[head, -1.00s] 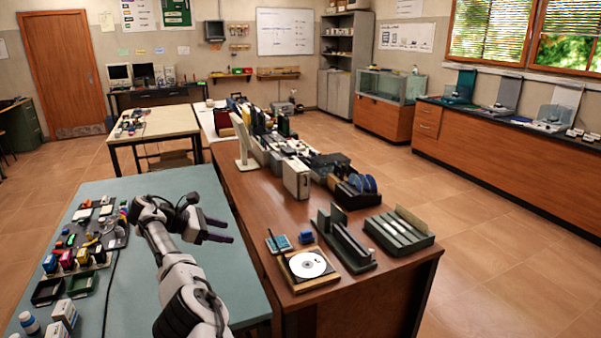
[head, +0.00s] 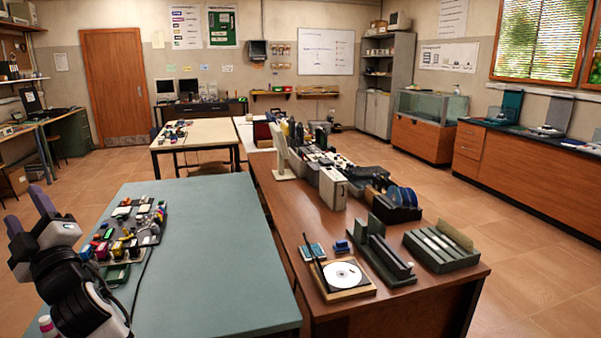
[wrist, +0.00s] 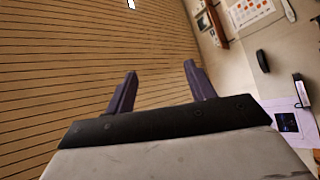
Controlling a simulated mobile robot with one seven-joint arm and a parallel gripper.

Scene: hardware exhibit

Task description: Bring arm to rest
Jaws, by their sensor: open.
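My gripper (head: 27,208) is at the left edge of the head view, raised beside the left end of the teal table (head: 215,250). Its two dark purple fingers point up and stand apart, with nothing between them. In the wrist view my gripper (wrist: 158,92) shows both fingers spread and empty, facing a slatted wood-coloured surface and a pale wall with posters. My arm is folded at the lower left and hides part of the table's left side.
A board of small coloured parts (head: 130,235) lies on the teal table close to my arm. A brown table (head: 290,235) to the right holds a disc on a wooden base (head: 343,277), racks and several devices. The teal table's middle is clear.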

